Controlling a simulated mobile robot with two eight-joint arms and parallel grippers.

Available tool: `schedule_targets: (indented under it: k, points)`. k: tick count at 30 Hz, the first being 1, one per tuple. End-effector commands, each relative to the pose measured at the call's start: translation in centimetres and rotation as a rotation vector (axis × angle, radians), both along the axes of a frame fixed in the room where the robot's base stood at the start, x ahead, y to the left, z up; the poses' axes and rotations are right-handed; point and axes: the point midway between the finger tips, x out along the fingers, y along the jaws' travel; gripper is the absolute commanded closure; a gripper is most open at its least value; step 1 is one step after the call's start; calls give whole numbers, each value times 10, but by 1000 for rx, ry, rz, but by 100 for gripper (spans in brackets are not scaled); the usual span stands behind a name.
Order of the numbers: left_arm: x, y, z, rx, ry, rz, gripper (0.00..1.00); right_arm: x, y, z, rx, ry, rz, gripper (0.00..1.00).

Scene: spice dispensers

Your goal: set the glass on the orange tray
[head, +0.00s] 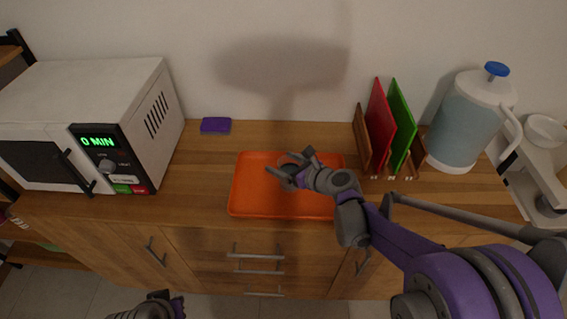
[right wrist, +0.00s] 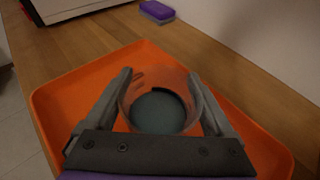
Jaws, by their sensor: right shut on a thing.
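The orange tray (head: 252,197) lies on the wooden counter near its front edge. It also fills much of the right wrist view (right wrist: 78,82). My right gripper (head: 291,170) is over the tray, shut on the glass (head: 291,159). In the right wrist view the clear round glass (right wrist: 160,107) sits between the two fingers of my right gripper (right wrist: 165,100). I cannot tell whether its base touches the tray. In the head view the gripper hides most of the glass. My left gripper (head: 155,308) is partly in view at the bottom edge, away from the counter top.
A white microwave (head: 100,110) stands on the left. A purple sponge (head: 216,126) lies at the back, also in the right wrist view (right wrist: 157,12). Red and green boards (head: 390,125) in a rack and a pitcher (head: 465,120) stand right. Counter left of the tray is clear.

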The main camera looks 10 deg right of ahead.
Motion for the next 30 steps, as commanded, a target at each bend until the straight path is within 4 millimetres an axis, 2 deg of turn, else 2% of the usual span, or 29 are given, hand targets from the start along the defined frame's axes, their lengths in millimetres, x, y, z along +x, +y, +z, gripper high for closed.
schedule_targets:
  k: [5,6,7,18,23,30]
  points:
    - [0,0,-4,0,1,0,100,0,0,-4,1,0,0,100]
    - [0,0,-3,0,1,0,100,0,0,-3,0,0,0,7]
    - [0,0,-3,0,1,0,100,0,0,-3,0,0,0,1]
    - [0,0,1,0,0,0,100,-3,-2,3,0,0,-1,0]
    - [0,0,2,0,-1,0,100,-26,-15,13,0,0,-4,0]
    - [1,0,7,0,-2,0,100,-68,-39,33,0,0,-5,0]
